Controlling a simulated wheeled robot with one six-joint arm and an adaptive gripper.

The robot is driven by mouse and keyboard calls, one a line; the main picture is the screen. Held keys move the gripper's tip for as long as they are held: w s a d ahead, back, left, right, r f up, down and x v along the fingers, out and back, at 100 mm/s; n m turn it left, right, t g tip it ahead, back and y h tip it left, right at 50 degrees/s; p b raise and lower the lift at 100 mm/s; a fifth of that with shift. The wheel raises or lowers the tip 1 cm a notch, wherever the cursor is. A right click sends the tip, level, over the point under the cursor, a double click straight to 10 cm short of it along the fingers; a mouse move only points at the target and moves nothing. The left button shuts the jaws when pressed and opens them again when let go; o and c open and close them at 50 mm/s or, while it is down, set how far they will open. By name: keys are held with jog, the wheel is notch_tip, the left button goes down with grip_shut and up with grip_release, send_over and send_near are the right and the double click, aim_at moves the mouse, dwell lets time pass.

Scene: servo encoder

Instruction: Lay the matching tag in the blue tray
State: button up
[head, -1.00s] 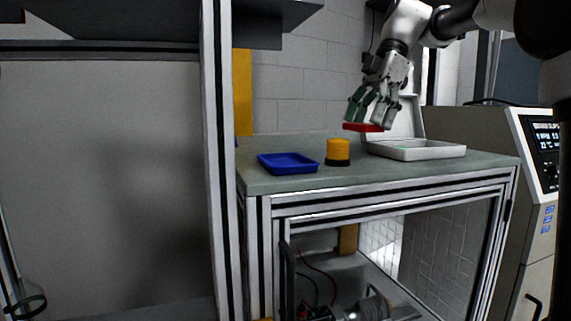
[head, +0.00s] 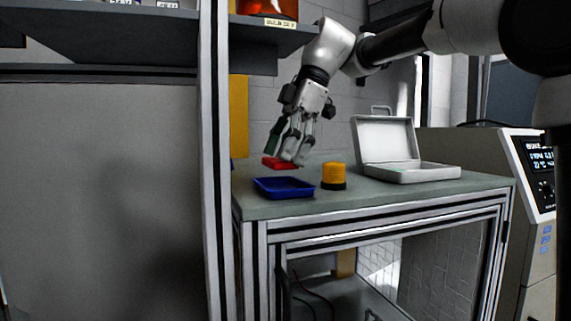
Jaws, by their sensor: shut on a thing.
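The blue tray (head: 284,194) sits on the grey-green worktop near its left end. It looks empty, though its inside shows only at a low angle. My gripper (head: 284,160) points down above the tray's back edge. It is shut on a flat red tag (head: 278,163), which it holds roughly level and seemingly a little above the tray. The fingers cover part of the tag, and no marking on it can be read.
A yellow-orange cylinder with a black base (head: 334,175) stands just right of the tray. An open white case (head: 415,174) is farther right. A shelf (head: 150,38) overhangs at upper left, and a metal upright (head: 213,200) stands left of the worktop.

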aim_at(285, 169)
jog(key=shift+f, duration=1.2)
jog(key=shift+f, duration=0.1)
jog(key=shift+f, duration=0.5)
jog(key=o, duration=1.1)
jog(key=v, duration=1.3)
jog(key=shift+a+r, duration=0.15)
jog(key=shift+s, duration=0.1)
